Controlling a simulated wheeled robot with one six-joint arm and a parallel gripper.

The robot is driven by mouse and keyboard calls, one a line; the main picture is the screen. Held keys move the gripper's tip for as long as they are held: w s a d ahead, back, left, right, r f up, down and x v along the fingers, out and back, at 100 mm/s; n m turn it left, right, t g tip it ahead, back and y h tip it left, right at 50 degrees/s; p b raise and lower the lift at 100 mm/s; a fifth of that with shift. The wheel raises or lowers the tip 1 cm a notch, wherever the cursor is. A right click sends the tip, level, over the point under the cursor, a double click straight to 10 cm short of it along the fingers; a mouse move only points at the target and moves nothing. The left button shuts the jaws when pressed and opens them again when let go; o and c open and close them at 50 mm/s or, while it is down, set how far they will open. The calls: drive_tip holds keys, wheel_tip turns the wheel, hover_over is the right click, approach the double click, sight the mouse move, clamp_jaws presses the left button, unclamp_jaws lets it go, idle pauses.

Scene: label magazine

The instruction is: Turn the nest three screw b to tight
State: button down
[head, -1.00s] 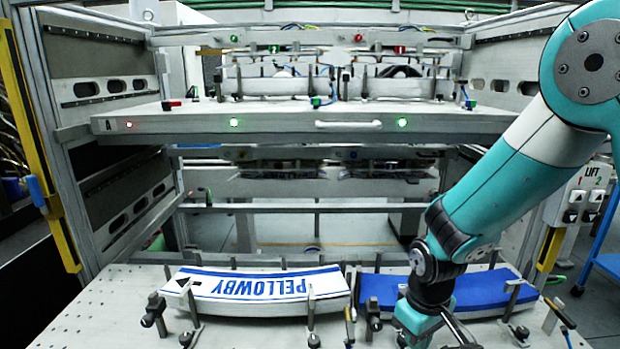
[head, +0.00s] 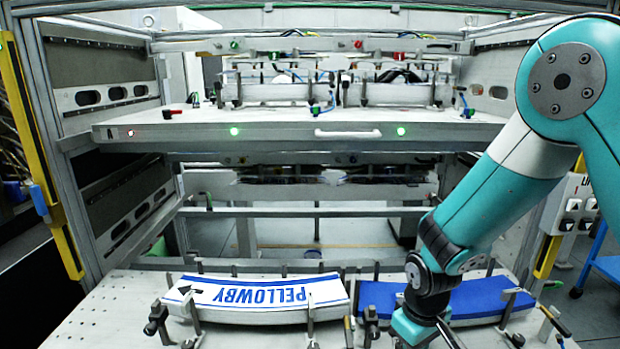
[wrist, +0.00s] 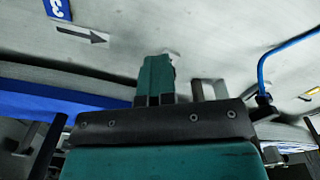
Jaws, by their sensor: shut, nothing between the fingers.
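The blue curved panel (head: 485,304) lies in the right-hand nest on the front table; its edge also shows in the wrist view (wrist: 50,104). A blue label with a "3" (wrist: 57,8) and an arrow (wrist: 83,34) mark the plate there. Dark clamp screws stand around this nest, one at its left front (head: 371,326) and one at its right front (head: 515,338). I cannot tell which is screw b. My gripper (wrist: 155,92) is shut and empty, low over the nest's front side. In the head view its tip is cut off by the lower edge.
A white panel marked PELLOWBY (head: 270,300) lies in the nest to the left. Above is a shelf with a white handle (head: 347,134) and green lights. A blue tube (wrist: 290,42) and grey posts (wrist: 208,90) stand close to my gripper. A frame post rises at far left (head: 35,150).

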drive_tip(key=shift+s+a+f+g, duration=0.2)
drive_tip(key=shift+s+f+g, duration=0.1)
drive_tip(key=shift+s+f, duration=0.45)
drive_tip(key=shift+s+d, duration=0.1)
drive_tip(key=shift+s, duration=0.1)
wheel_tip(320, 180, up, 6)
drive_tip(key=p, duration=0.6)
drive_tip(key=shift+w+r, duration=0.2)
drive_tip(key=shift+w, duration=0.15)
drive_tip(key=shift+d, duration=0.15)
